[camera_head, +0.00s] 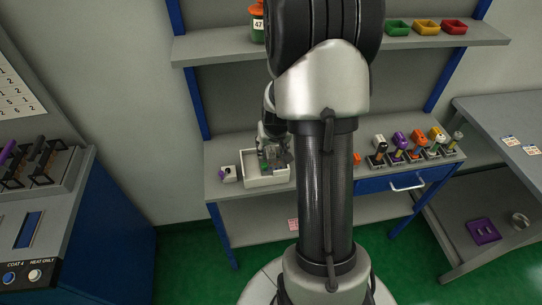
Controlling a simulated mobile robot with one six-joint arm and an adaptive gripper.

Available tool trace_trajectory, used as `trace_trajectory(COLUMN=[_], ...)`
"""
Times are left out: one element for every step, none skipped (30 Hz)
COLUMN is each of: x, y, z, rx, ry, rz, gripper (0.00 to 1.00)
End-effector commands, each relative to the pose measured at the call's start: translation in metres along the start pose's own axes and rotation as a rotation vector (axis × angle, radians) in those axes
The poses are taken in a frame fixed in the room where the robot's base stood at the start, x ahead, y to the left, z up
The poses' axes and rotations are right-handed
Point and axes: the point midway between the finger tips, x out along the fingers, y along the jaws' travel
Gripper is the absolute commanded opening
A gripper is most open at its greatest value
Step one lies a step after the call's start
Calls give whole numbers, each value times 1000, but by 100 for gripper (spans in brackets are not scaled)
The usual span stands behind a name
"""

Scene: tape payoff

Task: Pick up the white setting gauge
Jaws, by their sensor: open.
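My gripper (273,160) is over the white tray (252,184) on the bench, left of my arm. It is small in this view, and its fingertips are partly lost against the tray's contents. It is open. Small green and grey items lie in the tray, too small to make out. A white-topped piece (379,140) stands upright in a dark holder at the left end of a row on the right side of the bench. It may be the white setting gauge, but I cannot tell for sure. My gripper is well to its left.
Purple (399,139), orange and yellow pieces stand in the same row. A shelf (220,47) with a labelled jar and coloured bins (426,27) runs above. My arm hides the bench's middle.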

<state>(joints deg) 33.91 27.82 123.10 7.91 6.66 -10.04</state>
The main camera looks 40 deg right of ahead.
Motion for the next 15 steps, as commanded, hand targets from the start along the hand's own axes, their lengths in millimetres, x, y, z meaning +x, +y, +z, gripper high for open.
trace_trajectory(x=[14, 18, 24, 26, 28, 30, 30, 30, 29, 28, 28, 28, 28, 28, 28], y=[0, 0, 0, 0, 0, 0, 0, 0, 0, 0, 0, 0, 0, 0, 0], z=[2, 2, 2, 2, 2, 2, 1, 1, 0, 0, 0, 0, 0, 0, 0], rx=[1, 1, 0, -1, -1, -1, -1, -1, -1, -1, -1, -1, -1, -1, -1], ry=[-1, -2, -2, -1, -1, -1, 0, 0, 1, 1, 1, 1, 1, 1, 0], rz=[0, 0, -1, -1, -1, -1, -1, -1, -1, -1, -1, -1, -1, -1, -1], gripper=[47, 47, 47, 47, 47, 47, 47, 47, 47, 47, 47, 46, 44, 42, 39])
